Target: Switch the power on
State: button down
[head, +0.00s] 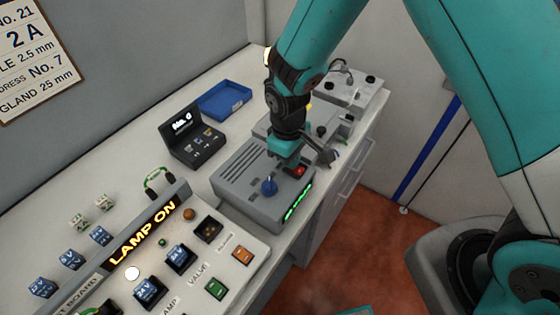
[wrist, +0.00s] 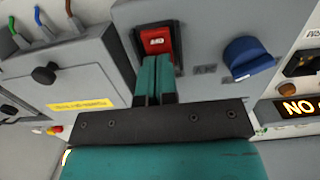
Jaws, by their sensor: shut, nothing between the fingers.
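A grey power unit (head: 240,185) stands on the bench with a blue knob (head: 269,187), a red switch (head: 299,171) and a lit green display (head: 298,203). My gripper (head: 291,165) is at the unit, right by the red switch. In the wrist view the two teal fingers (wrist: 156,57) are together and empty, with tips at the lower edge of the red rocker switch (wrist: 157,40). The fingers hide its lower part. I cannot tell whether the tips touch it. The blue knob (wrist: 247,57) is to the right in that view.
A control board (head: 200,270) with a lit "LAMP ON" sign (head: 143,233) lies in front-left. A black display box (head: 192,137) and a blue tray (head: 223,101) are behind. A grey box with a black knob (wrist: 44,74) is beside the unit.

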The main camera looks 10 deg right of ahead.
jog(key=shift+s+f, duration=0.2)
jog(key=shift+f, duration=0.35)
jog(key=shift+s+d+r, duration=0.15)
jog(key=shift+s+d, duration=0.2)
jog(key=shift+s, duration=0.1)
jog(key=shift+d, duration=0.1)
jog(key=shift+d+r+p, duration=0.1)
jog(key=shift+p, duration=0.25)
jog(key=r+p, duration=0.1)
jog(key=r, duration=0.1)
jog(key=r+p, duration=0.1)
jog(key=w+a+r+p, duration=0.1)
jog(key=r+p, duration=0.1)
jog(key=shift+r, duration=0.35)
notch_tip(320, 180, up, 9)
jog(key=b, duration=0.3)
jog(key=shift+w+a+b, duration=0.15)
jog(key=shift+w+b, duration=0.1)
jog(key=shift+b, duration=0.1)
jog(key=s+d+r+y+b, duration=0.1)
jog(key=s+r, duration=0.3)
jog(key=s, duration=0.5)
jog(key=s+d+r+m+y+b, duration=0.1)
jog(key=s+r+y+b, duration=0.2)
jog(key=s, duration=0.6)
jog(key=shift+s+d+r+m+t+y, duration=0.2)
jog(key=shift+d+r+m+t+y, duration=0.15)
jog(key=shift+r, duration=0.25)
